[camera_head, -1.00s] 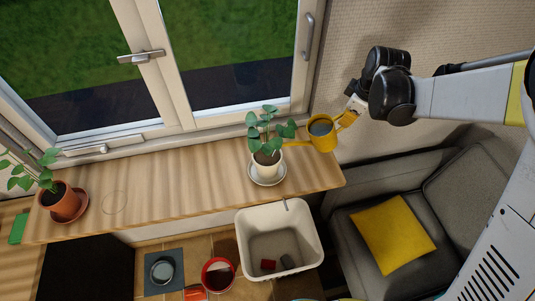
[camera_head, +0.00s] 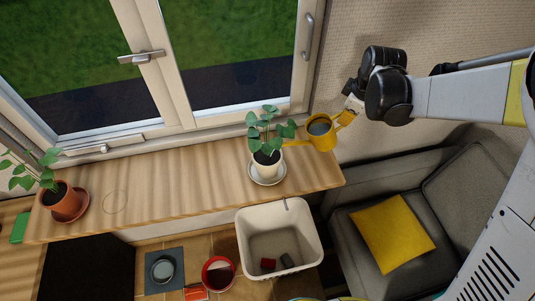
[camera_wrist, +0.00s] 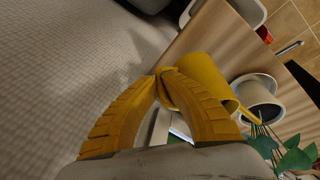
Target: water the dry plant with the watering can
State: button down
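The yellow watering can (camera_head: 322,141) is at the right end of the wooden sill, its spout toward the plant in the white pot (camera_head: 268,169). It also shows in the wrist view (camera_wrist: 205,82), spout beside the pot rim. My gripper (camera_head: 347,117) is shut on the can's handle; in the wrist view its yellow fingers (camera_wrist: 160,76) meet at the handle. The can looks close to upright, with a blue-grey inside. The white pot stands on a saucer. Another plant in a terracotta pot (camera_head: 66,203) stands at the left. I cannot tell which soil is dry. No water stream shows.
The sill (camera_head: 190,190) is bare between the plants. The window (camera_head: 190,60) stands close behind it. Below are a white bin (camera_head: 245,222), a red pot (camera_head: 207,265) and a grey sofa with a yellow cushion (camera_head: 393,233).

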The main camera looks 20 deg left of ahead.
jog(key=w+d+f+g+y+b, duration=0.2)
jog(key=w+d+f+b, duration=0.1)
jog(key=f+b, duration=0.55)
jog(key=shift+m+g+y, duration=0.3)
jog(key=shift+m+y, duration=0.2)
jog(key=shift+y, duration=0.1)
jog(key=r+p, duration=0.1)
jog(key=r, duration=0.1)
jog(key=r+p, duration=0.2)
jog(key=shift+s+d, duration=0.1)
jog(key=shift+s, duration=0.1)
